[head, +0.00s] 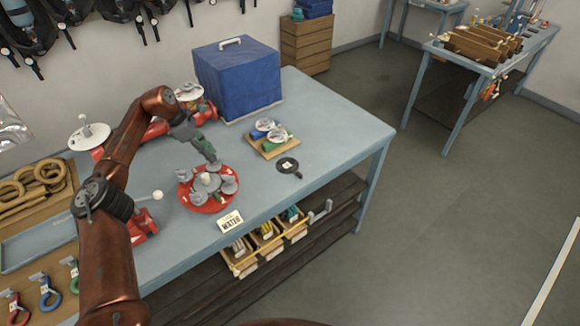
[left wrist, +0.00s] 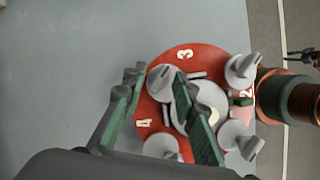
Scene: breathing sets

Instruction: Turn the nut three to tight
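A red round plate (head: 185,199) lies on the blue-grey table, bearing several grey winged nuts around a pale hub (head: 207,181). In the left wrist view the plate (left wrist: 199,50) shows white numerals 3, 2 and 4. One nut (left wrist: 160,82) lies left of the 3, another (left wrist: 242,69) lies right of it; I cannot tell which is nut three. My left gripper (head: 211,162) is over the plate's far side. Its green-padded fingers (left wrist: 157,79) are apart, around the left nut; contact cannot be told.
A blue box (head: 238,80) stands at the back. A wooden board (head: 262,147) with small gauges and a dark round paddle (head: 288,166) lie right of the plate. A label card (head: 230,221) is near the front edge. A wooden ring tray (head: 40,195) is at left.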

